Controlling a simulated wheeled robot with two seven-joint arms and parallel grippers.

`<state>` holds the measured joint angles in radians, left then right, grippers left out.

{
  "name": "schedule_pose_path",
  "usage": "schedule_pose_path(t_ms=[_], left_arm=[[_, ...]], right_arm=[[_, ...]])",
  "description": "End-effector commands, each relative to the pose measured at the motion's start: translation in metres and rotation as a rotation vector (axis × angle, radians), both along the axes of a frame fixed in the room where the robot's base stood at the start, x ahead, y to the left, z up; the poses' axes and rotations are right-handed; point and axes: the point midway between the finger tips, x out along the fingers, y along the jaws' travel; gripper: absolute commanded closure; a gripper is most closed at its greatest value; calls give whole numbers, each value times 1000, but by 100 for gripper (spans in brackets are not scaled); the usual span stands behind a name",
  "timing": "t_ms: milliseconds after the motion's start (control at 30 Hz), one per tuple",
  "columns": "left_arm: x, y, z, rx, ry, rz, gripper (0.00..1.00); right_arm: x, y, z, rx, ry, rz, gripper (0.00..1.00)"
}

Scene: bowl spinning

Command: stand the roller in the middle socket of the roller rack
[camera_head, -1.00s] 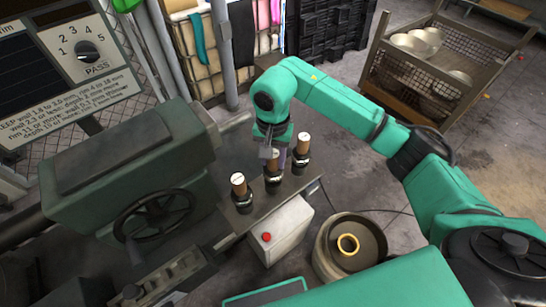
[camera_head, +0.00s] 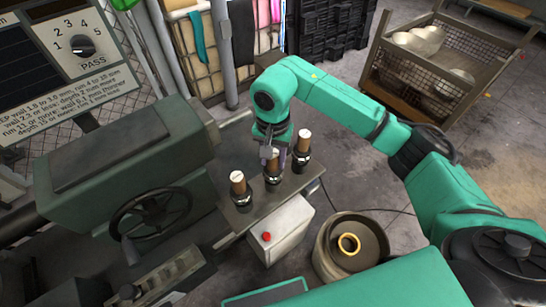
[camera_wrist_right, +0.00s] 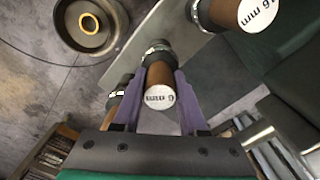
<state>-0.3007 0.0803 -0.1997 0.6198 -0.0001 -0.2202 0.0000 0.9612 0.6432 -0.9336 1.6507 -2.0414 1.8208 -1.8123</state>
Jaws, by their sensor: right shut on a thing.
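The roller (camera_head: 273,168) has a brown wooden handle and a pale labelled end, with a dark lower part. My right gripper (camera_head: 272,153) is shut on it from above; in the right wrist view the purple fingers lie on both sides of the roller (camera_wrist_right: 160,78). It is upright, at or just above the middle socket of the rack (camera_head: 258,213); whether it is fully seated is hidden. Similar rollers stand in the left socket (camera_head: 238,184) and the right socket (camera_head: 304,143). My left gripper is out of view.
A green lathe-like machine (camera_head: 120,160) with a handwheel stands left of the rack. A white box with a red button (camera_head: 282,232) is in front. A round tub (camera_head: 352,228) holding a yellow ring is at right. A mesh crate of bowls (camera_head: 425,65) stands behind.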

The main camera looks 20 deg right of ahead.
Motion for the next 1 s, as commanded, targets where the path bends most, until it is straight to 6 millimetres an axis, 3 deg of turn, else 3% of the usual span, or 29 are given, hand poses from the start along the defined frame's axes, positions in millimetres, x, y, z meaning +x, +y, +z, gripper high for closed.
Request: schedule_pose_path(t_ms=[100,133,200,533,667,933,1000], left_arm=[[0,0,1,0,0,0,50],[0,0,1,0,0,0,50],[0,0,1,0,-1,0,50],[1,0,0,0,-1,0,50],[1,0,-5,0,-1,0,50],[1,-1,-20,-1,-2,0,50],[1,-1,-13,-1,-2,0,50]], right_arm=[[0,0,1,1,-2,0,100],[0,0,1,1,-2,0,47],[0,0,1,0,-1,0,23],[0,0,2,0,0,0,23],[1,0,15,1,-4,0,23],[2,0,89,2,-9,-1,23],[1,-1,112,-2,-8,-1,23]])
